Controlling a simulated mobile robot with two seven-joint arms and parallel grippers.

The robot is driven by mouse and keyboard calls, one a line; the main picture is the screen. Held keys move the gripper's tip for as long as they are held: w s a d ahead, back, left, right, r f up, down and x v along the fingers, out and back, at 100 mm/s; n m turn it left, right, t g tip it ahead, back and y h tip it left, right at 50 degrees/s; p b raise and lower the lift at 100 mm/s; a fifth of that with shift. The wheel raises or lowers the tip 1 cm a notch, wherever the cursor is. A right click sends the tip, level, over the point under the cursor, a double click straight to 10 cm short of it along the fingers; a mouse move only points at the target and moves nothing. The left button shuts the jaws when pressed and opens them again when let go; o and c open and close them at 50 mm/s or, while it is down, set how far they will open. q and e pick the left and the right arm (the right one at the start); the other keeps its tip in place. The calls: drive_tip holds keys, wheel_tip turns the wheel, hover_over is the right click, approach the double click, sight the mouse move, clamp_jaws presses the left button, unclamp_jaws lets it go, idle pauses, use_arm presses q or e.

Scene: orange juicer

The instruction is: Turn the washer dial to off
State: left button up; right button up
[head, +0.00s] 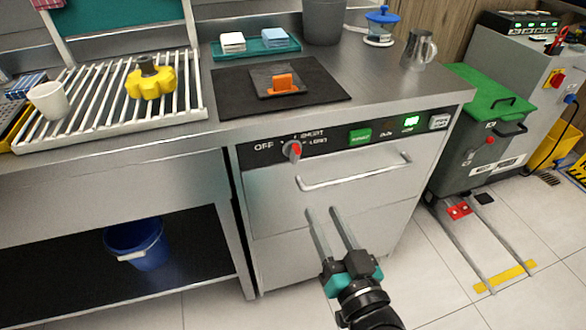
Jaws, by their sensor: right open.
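The washer (335,205) is a steel undercounter machine with a black control strip along its top front. Its dial (292,150) is a round knob with a red mark, beside the printed word OFF on its left and other settings on its right. I cannot tell exactly which setting the dial points at. My right gripper (331,211) is in front of the washer door, below the door handle, with its two long fingers apart and nothing between them. It is below and to the right of the dial, apart from it. My left gripper is not in view.
A bar handle (355,175) crosses the washer door. A black mat (240,103) with an orange-handled tool (283,84) lies on the counter above. A drying rack (95,118) stands at left, a green-lidded bin (485,110) at right. A blue bucket (140,245) sits on the lower shelf.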

sight(297, 158)
drive_tip(key=b+x, duration=0.3)
drive_tip(key=x, duration=1)
drive_tip(key=shift+w+f+b, duration=0.1)
drive_tip(key=shift+f+b, duration=0.05)
drive_tip(key=shift+b, duration=0.2)
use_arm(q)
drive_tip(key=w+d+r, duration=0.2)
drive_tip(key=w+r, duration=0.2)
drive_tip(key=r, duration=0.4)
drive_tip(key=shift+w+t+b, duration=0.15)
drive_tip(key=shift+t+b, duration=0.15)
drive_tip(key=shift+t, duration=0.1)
use_arm(e)
drive_tip(key=shift+x, duration=0.95)
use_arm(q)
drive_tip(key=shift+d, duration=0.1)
use_arm(e)
clamp_jaws()
